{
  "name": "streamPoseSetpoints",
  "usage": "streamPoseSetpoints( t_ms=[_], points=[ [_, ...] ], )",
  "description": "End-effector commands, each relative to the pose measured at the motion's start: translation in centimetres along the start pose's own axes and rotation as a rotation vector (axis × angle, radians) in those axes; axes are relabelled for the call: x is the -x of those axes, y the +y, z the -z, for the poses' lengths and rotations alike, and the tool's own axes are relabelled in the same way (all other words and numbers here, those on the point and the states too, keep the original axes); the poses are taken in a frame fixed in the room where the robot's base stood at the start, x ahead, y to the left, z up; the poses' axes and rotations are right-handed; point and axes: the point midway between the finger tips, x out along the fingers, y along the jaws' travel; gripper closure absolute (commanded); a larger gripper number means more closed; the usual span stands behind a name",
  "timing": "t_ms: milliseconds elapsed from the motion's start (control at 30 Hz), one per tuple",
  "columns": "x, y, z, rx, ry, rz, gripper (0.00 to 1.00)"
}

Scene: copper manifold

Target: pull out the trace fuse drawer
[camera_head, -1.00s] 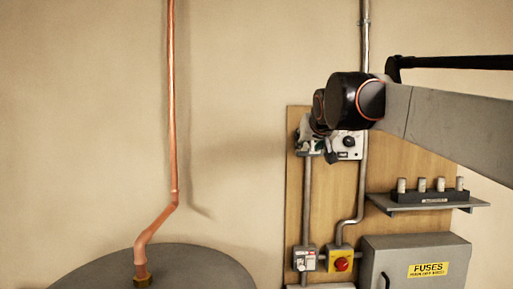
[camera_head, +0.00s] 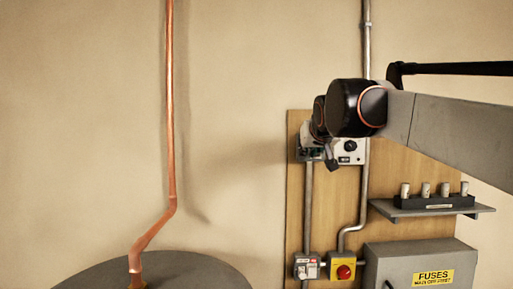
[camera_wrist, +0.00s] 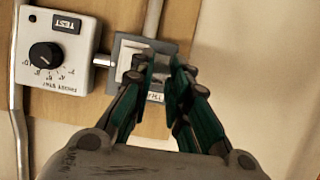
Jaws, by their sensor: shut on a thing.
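A small grey box (camera_wrist: 126,48) on the wooden board in the wrist view carries a partly hidden, upside-down label that seems to begin "TRA"; I take it as the trace fuse drawer's unit. My gripper (camera_wrist: 164,72) has its green fingers over its front, shut on a part there, which I take as the drawer. The fingers hide most of that part, so how far the drawer is out cannot be told. In the head view my gripper (camera_head: 312,152) is small and partly hidden by my wrist, at the board's upper left.
A white dial box with a TEST button (camera_wrist: 58,48) sits beside the grey box. Below are a grey switch (camera_head: 307,266), a red-and-yellow switch (camera_head: 344,270), a FUSES cabinet (camera_head: 405,262) and a shelf (camera_head: 385,210) with several fuses. A copper pipe (camera_head: 170,120) runs at left.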

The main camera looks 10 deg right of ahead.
Motion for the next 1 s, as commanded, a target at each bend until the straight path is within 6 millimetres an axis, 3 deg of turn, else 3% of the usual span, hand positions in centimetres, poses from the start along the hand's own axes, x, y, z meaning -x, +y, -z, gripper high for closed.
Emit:
streamPoseSetpoints(
  t_ms=[133, 433, 467, 533, 867, 1000],
  points=[
    [1.9, -0.1, -1.0, 0.001, -0.002, 0.001, 1.00],
    [2.1, 0.0, -1.1, 0.001, -0.004, 0.001, 1.00],
    [2.1, -0.1, -1.1, 0.001, -0.004, 0.001, 0.78],
    [2.0, -0.1, -1.0, 0.001, -0.003, 0.001, 0.63],
    [2.1, -0.1, -0.9, 0.001, -0.002, 0.001, 0.63],
    [3.0, 0.0, -0.9, 0.001, -0.002, 0.001, 0.63]
  ],
)
